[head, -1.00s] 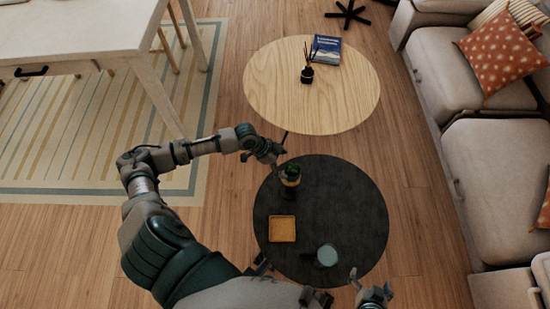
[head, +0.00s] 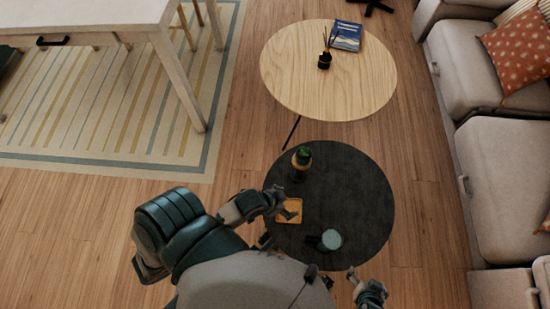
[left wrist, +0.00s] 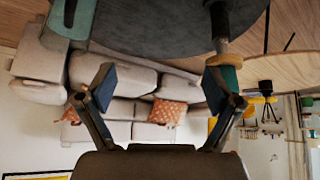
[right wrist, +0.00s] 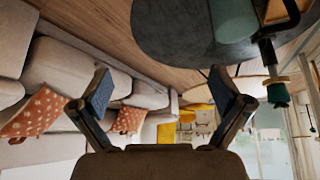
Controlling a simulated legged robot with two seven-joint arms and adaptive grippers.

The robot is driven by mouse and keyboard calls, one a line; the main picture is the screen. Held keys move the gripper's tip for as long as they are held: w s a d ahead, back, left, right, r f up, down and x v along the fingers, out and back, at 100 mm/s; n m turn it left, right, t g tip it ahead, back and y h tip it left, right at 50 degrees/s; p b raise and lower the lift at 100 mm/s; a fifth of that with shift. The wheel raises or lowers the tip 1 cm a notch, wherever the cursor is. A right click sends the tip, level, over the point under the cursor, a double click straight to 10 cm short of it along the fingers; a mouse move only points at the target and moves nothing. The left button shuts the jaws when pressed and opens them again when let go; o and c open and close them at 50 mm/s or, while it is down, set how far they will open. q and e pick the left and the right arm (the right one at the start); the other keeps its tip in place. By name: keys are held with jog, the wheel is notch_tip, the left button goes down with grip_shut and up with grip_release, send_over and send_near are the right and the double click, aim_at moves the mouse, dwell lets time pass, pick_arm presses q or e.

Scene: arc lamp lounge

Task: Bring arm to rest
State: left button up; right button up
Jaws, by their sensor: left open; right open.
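My left gripper (head: 287,203) is open and empty, in front of the small wooden tray (head: 289,218) in the head view, partly covering it. Its spread fingers (left wrist: 158,85) also show in the left wrist view with nothing between them. My right gripper (head: 366,284) is open and empty near the front edge of the round black table (head: 350,190). Its fingers show apart in the right wrist view (right wrist: 159,92). Each gripper's height relative to the table is hard to tell.
A potted plant (head: 301,162) and a teal mug (head: 331,239) stand on the black table. A round wooden table (head: 290,80) behind holds a book (head: 346,36) and a reed diffuser (head: 325,58). A sofa (head: 505,160) lines the right; a white table (head: 80,18) is far left.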

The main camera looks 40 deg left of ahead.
pick_arm(q)
jog(key=s+a+n+y, duration=0.1)
jog(key=s+a+n, duration=0.1)
jog(key=shift+s+a+y, duration=0.4)
jog(key=shift+f, duration=0.1)
jog(key=s+a+f+g+p, duration=0.1)
jog(key=s+f+p, duration=0.3)
jog(key=f, duration=0.6)
jog(key=s+a+f+g+p, duration=0.1)
jog(key=s+f+g+p, duration=0.2)
jog(key=f, duration=0.7)
jog(key=s+p, duration=0.2)
jog(key=shift+s+f+g+y+p, duration=0.25)
jog(key=shift+s+g+y+p, duration=0.05)
jog(key=shift+s+y, duration=0.1)
pick_arm(e)
jog(key=s+f+g, duration=0.1)
jog(key=s+f, duration=0.2)
jog(key=f, duration=0.4)
jog(key=s+d+f+g, duration=0.1)
jog(key=s+f, duration=0.2)
jog(key=f, duration=0.3)
jog(key=s+d+f+g+h, duration=0.1)
jog(key=s+f+g, duration=0.1)
jog(key=f, duration=0.5)
jog(key=shift+s+d+f, duration=0.2)
jog(key=shift+s+f, duration=0.1)
jog(key=shift+s, duration=0.6)
pick_arm(q)
jog(key=shift+a, duration=0.1)
